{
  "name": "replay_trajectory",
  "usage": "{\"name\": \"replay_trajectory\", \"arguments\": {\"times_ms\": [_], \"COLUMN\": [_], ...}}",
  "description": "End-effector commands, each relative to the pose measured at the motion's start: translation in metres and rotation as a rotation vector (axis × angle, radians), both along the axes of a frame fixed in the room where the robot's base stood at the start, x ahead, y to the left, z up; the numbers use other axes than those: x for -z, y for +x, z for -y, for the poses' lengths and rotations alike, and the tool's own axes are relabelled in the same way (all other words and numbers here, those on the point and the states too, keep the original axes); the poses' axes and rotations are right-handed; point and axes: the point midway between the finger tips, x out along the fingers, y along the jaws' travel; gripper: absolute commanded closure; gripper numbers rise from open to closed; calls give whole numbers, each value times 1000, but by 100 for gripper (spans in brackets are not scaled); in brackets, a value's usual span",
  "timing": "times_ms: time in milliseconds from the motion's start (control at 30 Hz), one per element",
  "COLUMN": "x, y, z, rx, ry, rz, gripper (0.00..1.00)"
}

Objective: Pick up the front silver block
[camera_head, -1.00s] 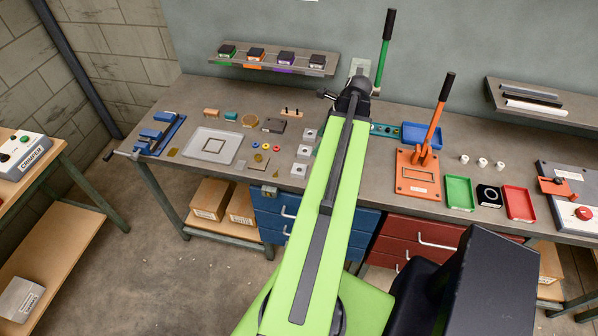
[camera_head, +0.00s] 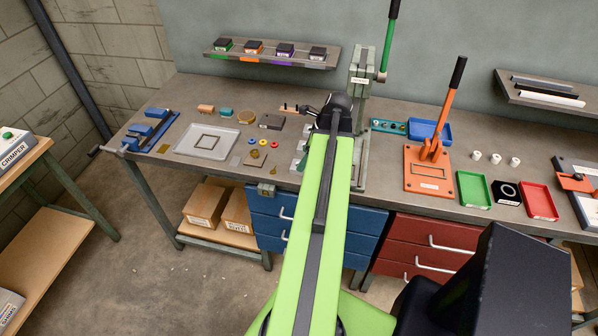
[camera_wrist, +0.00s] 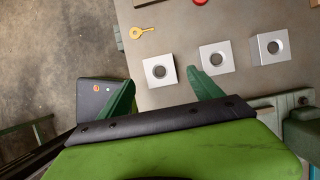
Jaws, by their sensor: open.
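Three silver blocks with round holes stand in a row on the bench in the wrist view. The front silver block (camera_wrist: 158,71) is the left one there, nearest the bench edge. The middle block (camera_wrist: 217,58) and the back block (camera_wrist: 269,48) are to its right. My gripper (camera_wrist: 160,77) is open, with one green finger left of the front block and the other between it and the middle block. The block appears between the fingertips; I cannot tell the height left above it. In the head view my arm hides most of the row.
The green-handled press (camera_head: 362,80) stands right of my arm, its base (camera_wrist: 285,104) close to the blocks. A yellow key (camera_wrist: 142,32) lies near the front block. A grey box (camera_wrist: 95,98) is at the bench edge by my left finger. An orange press (camera_head: 430,170) stands further right.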

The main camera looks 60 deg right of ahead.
Motion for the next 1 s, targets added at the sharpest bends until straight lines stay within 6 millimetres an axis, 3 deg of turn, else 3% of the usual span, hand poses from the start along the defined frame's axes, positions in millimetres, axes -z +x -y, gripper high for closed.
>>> {"name": "replay_trajectory", "arguments": {"times_ms": [33, 200, 467, 1000], "x": [16, 40, 37, 37], "y": [4, 14, 15, 16], "z": [-1, -4, -5, -5], "rx": [-2, 0, 0, -1], "ry": [-1, 0, 0, 0], "rz": [0, 0, 0, 0], "gripper": [25, 25, 27, 97]}}
